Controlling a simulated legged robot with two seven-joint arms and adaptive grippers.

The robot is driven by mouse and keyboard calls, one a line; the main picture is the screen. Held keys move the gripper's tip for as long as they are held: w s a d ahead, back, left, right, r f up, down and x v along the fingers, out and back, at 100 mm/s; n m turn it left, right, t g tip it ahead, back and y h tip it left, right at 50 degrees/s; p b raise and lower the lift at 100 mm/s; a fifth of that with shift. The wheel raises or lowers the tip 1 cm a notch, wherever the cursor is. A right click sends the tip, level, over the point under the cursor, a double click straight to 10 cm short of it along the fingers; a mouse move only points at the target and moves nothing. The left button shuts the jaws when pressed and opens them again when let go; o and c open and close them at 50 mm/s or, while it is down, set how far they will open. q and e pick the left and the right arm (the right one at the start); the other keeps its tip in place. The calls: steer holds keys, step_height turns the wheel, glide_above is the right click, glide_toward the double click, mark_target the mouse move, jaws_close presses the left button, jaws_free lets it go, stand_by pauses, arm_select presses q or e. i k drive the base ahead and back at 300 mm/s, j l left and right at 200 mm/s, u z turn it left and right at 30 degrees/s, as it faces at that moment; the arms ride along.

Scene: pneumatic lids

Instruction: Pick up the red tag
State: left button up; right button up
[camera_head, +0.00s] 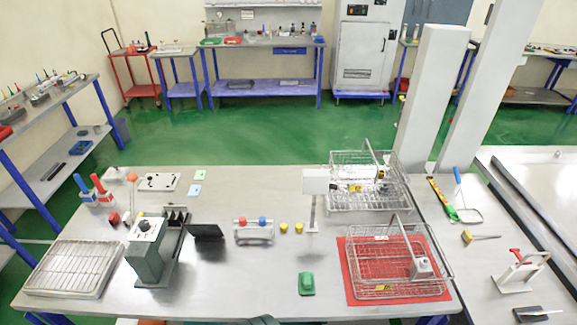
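I cannot make out a red tag for certain. Two small flat tags lie at the back left of the table, one green (200,174) and one light blue (195,190). A small red piece (114,217) stands near the left edge; its shape is too small to tell. A large red mat (352,268) lies at the right under a wire basket (440,283). Neither of my grippers can be made out in the head view. A dark shape at the bottom edge is cut off and unclear.
The steel table (240,295) is clear at front centre. A grey-green device (146,257) and a wire rack (73,268) stand at left. A rack with red and blue knobs (254,233) is central. Another wire basket (345,195) and a white post (314,185) stand behind.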

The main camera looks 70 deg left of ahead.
mark_target(114, 218)
steer(key=u, duration=3.65)
steer(key=i+j+u, duration=0.15)
steer(key=i+j, duration=0.05)
steer(key=j, duration=0.1)
